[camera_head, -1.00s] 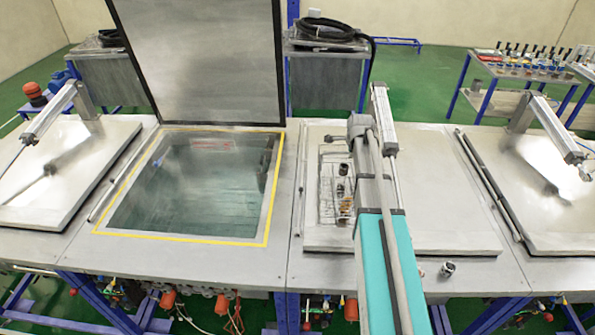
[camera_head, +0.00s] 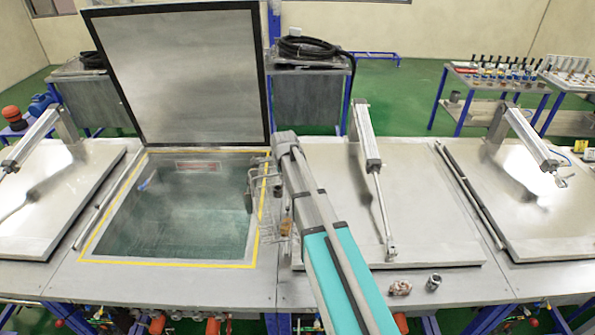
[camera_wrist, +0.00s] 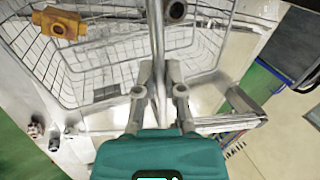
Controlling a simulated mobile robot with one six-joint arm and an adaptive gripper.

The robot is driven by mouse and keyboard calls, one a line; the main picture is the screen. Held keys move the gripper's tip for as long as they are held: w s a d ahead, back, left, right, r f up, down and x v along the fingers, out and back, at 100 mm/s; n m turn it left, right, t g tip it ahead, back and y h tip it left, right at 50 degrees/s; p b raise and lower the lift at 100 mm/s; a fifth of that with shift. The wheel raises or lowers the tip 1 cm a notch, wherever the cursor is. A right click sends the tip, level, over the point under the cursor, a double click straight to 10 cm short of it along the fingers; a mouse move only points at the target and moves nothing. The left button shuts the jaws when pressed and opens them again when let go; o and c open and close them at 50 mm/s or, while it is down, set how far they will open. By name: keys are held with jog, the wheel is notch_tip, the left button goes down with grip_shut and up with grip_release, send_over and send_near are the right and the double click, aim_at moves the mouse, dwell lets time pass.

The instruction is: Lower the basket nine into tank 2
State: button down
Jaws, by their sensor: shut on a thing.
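My gripper (camera_wrist: 158,92) is shut on the upright handle of a wire basket (camera_wrist: 97,66). A brass-coloured fitting (camera_wrist: 60,24) and a dark ring-shaped part (camera_wrist: 176,10) lie in the basket. In the head view, the basket (camera_head: 270,238) hangs by the right edge of the open tank, largely hidden by my arm. The open tank (camera_head: 262,215) has a yellow-lined rim and dark liquid inside. Its grey lid (camera_head: 180,75) stands raised at the back. No tank number is readable.
Closed lids with pneumatic cylinders lie to the right (camera_head: 430,225) and left (camera_head: 60,195). Two small metal parts (camera_head: 400,288) and (camera_head: 434,282) lie on the front ledge.

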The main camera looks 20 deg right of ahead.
jog(key=shift+a+r, duration=0.2)
jog(key=shift+a, duration=1.05)
jog(key=shift+s, duration=0.2)
